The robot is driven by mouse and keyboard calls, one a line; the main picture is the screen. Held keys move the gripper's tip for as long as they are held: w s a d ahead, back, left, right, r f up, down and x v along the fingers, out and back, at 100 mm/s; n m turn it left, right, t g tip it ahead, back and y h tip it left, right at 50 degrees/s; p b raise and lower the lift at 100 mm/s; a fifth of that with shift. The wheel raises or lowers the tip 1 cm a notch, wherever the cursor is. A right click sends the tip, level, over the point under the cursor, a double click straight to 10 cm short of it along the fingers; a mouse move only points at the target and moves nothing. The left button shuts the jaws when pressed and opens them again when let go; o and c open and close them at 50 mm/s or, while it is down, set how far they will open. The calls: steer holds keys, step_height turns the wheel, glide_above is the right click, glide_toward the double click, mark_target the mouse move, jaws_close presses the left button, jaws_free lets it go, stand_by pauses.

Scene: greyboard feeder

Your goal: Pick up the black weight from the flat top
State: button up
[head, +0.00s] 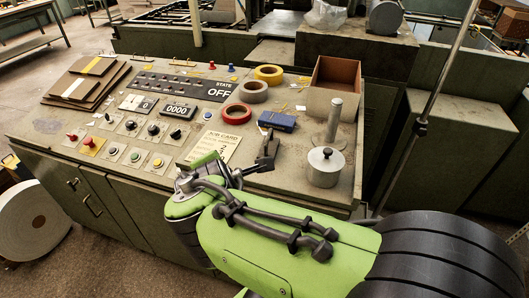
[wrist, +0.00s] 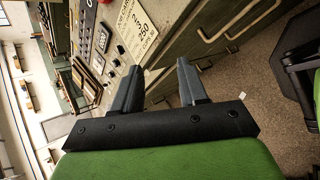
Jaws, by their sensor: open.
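No plainly black weight shows. A grey metal cylinder with a dark knob (head: 326,167) stands upright on the flat top of the console (head: 285,180), near its right front corner. Just behind it stands a grey post on a round base (head: 334,122). My gripper (head: 264,152) is above the console, to the left of the knobbed cylinder and apart from it. In the wrist view my gripper (wrist: 157,75) has its fingers spread with nothing between them. The cylinder is not in the wrist view.
Red, grey and yellow tape rolls (head: 269,73), a blue box (head: 277,121), an open cardboard box (head: 334,88) and a printed card (head: 215,146) lie on the console. Buttons and a counter (head: 178,110) fill its left. A thin pole (head: 424,120) rises at the right.

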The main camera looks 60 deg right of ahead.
steer(key=s+d+f+n+g+h+b, duration=0.25)
steer(key=d+n+h, duration=0.2)
steer(key=d, duration=0.25)
steer(key=n+p, duration=0.3)
steer(key=n, duration=0.1)
glide_toward(267, 139)
steer(key=shift+h, duration=0.45)
steer(key=x, duration=0.5)
steer(key=shift+s+f, duration=0.1)
steer(key=shift+s, duration=0.05)
steer(key=shift+w+d+r+p, duration=0.15)
steer(key=shift+w+r+p, duration=0.05)
steer(key=shift+p, duration=0.75)
steer(key=p, duration=0.1)
steer(key=d+p, duration=0.1)
steer(key=p, duration=0.1)
steer(key=shift+w+f, duration=0.1)
steer(key=shift+w, duration=0.1)
steer(key=d+f+p, duration=0.1)
steer(key=p, duration=0.1)
steer(key=shift+f+p, duration=0.15)
steer(key=shift+p, duration=0.25)
steer(key=x, duration=0.5)
steer(key=shift+w+a+f+p, duration=0.1)
steer(key=shift+f+p, duration=0.1)
steer(key=shift+p, duration=0.15)
steer(key=shift+a, duration=0.1)
